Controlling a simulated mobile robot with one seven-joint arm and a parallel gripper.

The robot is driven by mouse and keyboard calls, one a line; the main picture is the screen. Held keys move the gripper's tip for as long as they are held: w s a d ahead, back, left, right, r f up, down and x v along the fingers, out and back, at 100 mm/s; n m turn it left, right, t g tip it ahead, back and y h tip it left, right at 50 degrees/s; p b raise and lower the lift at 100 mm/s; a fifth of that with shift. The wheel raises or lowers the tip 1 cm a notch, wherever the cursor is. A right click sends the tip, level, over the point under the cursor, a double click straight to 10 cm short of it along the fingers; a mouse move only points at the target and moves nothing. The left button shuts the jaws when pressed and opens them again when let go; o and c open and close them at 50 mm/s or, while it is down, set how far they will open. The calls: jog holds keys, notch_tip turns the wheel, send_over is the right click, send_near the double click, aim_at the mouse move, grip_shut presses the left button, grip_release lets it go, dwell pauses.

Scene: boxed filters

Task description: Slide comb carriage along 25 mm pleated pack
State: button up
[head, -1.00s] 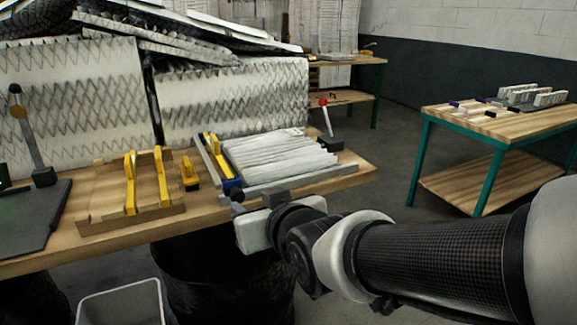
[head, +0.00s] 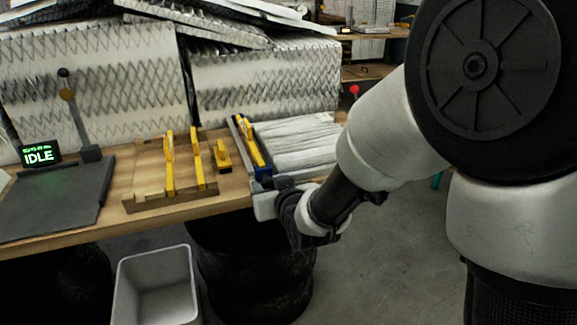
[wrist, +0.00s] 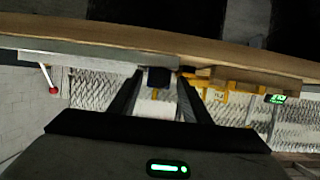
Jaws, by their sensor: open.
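The pleated pack (head: 300,145) is a whitish ridged block lying on the wooden bench. At its left is a long grey rail carrying the comb carriage, with a yellow bar (head: 252,146) and a blue block (head: 262,171) at its near end. My gripper (wrist: 160,82) is open at the bench's front edge, by the carriage's near end. In the wrist view, which looks upside down, a dark block (wrist: 158,77) shows between the fingertips; I cannot tell whether they touch it. In the head view my wrist hides the fingertips and the pack's near right corner.
A wooden tray (head: 150,198) with yellow upright combs and a small yellow block (head: 222,156) lie left of the carriage. Further left are a dark plate (head: 55,205) and an IDLE display (head: 38,156). A grey bin (head: 155,285) stands below. Filter panels (head: 265,80) rise behind.

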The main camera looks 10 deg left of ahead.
jog(key=shift+w+a, duration=0.15)
jog(key=shift+w, duration=0.05)
grip_shut()
